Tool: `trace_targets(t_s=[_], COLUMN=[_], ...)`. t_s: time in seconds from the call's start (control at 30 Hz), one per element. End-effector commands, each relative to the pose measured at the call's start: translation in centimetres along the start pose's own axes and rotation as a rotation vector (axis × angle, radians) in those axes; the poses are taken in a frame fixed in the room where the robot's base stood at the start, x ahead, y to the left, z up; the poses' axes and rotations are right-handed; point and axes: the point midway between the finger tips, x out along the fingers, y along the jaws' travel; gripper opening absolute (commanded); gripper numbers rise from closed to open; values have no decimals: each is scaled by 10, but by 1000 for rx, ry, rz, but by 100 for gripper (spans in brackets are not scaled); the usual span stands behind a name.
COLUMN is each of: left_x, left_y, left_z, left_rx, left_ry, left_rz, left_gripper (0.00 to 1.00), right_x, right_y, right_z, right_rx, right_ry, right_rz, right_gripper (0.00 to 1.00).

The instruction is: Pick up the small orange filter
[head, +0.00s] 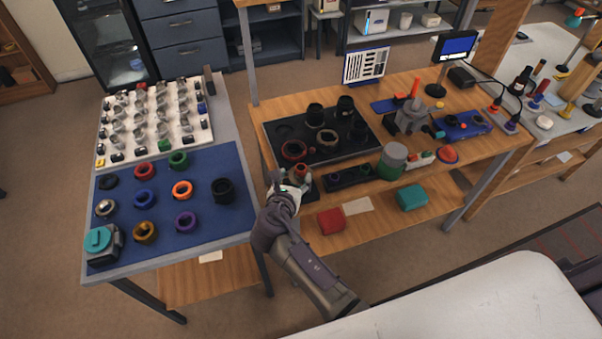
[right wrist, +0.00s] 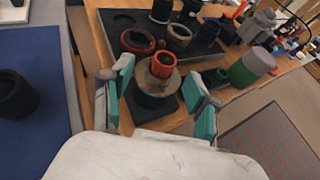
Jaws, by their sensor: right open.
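In the right wrist view the orange filter (right wrist: 163,58) rests on top of a wider grey-and-dark round part on a dark base. My right gripper (head: 291,181) is open, with its teal-padded fingers apart. In the right wrist view the open gripper (right wrist: 162,90) has one finger on each side of the stack, and I see no clear contact. Another orange ring (head: 182,190) lies on the blue mat. My left gripper is not in view.
A black tray (head: 270,131) with dark lens rings stands just behind. A green-and-grey cylinder (head: 392,161) is to the right on the bench. The blue mat (head: 115,212) with several coloured rings is to the left, across a gap.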

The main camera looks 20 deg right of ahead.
Motion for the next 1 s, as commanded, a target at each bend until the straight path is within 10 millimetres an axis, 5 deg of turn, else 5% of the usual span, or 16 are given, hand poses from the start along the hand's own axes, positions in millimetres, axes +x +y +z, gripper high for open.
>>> trace_targets(t_s=[0.3,0.63,0.9,1.0], left_x=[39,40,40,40], left_y=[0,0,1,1], left_z=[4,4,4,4], left_rx=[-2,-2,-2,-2], left_ry=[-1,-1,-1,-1], left_rz=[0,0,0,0], left_gripper=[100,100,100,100], right_x=[43,47,47,47], right_y=[-7,-6,-6,-6], right_z=[-1,2,2,2], right_rx=[1,1,1,1], right_ry=[-3,-1,-1,0], right_rz=[-1,1,0,0], right_gripper=[60,60,15,13])
